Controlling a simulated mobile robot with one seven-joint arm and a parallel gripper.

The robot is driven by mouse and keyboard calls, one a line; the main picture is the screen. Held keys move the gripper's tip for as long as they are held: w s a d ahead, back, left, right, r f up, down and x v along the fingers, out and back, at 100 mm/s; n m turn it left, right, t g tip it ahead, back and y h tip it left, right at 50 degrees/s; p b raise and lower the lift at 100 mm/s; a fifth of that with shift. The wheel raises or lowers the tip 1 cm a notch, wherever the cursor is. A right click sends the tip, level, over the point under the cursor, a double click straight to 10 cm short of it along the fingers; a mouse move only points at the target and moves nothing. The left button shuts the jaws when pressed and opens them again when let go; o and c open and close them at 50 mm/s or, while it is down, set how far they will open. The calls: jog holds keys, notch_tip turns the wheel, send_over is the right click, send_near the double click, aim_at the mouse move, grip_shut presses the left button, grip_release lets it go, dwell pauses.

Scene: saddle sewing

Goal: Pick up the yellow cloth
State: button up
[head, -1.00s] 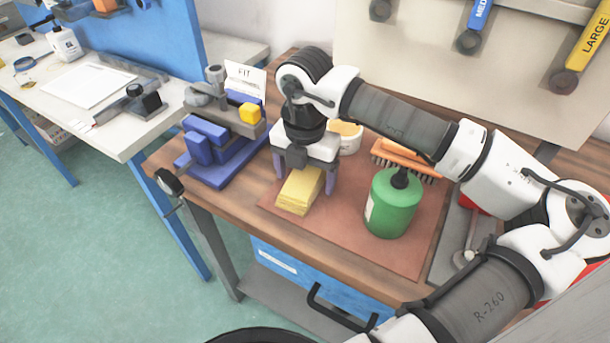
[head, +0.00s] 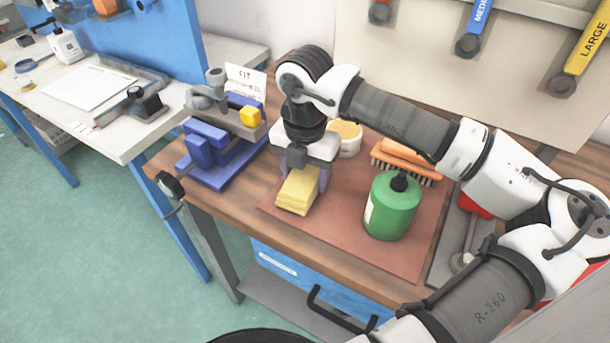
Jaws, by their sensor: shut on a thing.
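The yellow cloth (head: 296,195) is a folded, layered block lying on the reddish-brown mat (head: 340,235) near the table's front left. My gripper (head: 300,178) points down over the cloth's far part, with a purple finger on each side of it. The fingers are shut on the cloth. The near part of the cloth sticks out towards the front. The finger tips are partly hidden behind the cloth, and I cannot tell any gap between cloth and mat.
A green bottle (head: 392,206) with a black cap stands right of the cloth. An orange brush (head: 405,160) and a round tub (head: 346,138) are behind. A blue vise (head: 215,150) stands left. The mat's front is clear.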

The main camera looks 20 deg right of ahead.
aim_at(305, 174)
notch_tip(305, 174, up, 19)
jog(key=p, duration=0.8)
jog(key=shift+p, duration=0.3)
jog(key=o, duration=0.3)
jog(key=shift+c, duration=1)
jog(key=shift+s+f, duration=0.1)
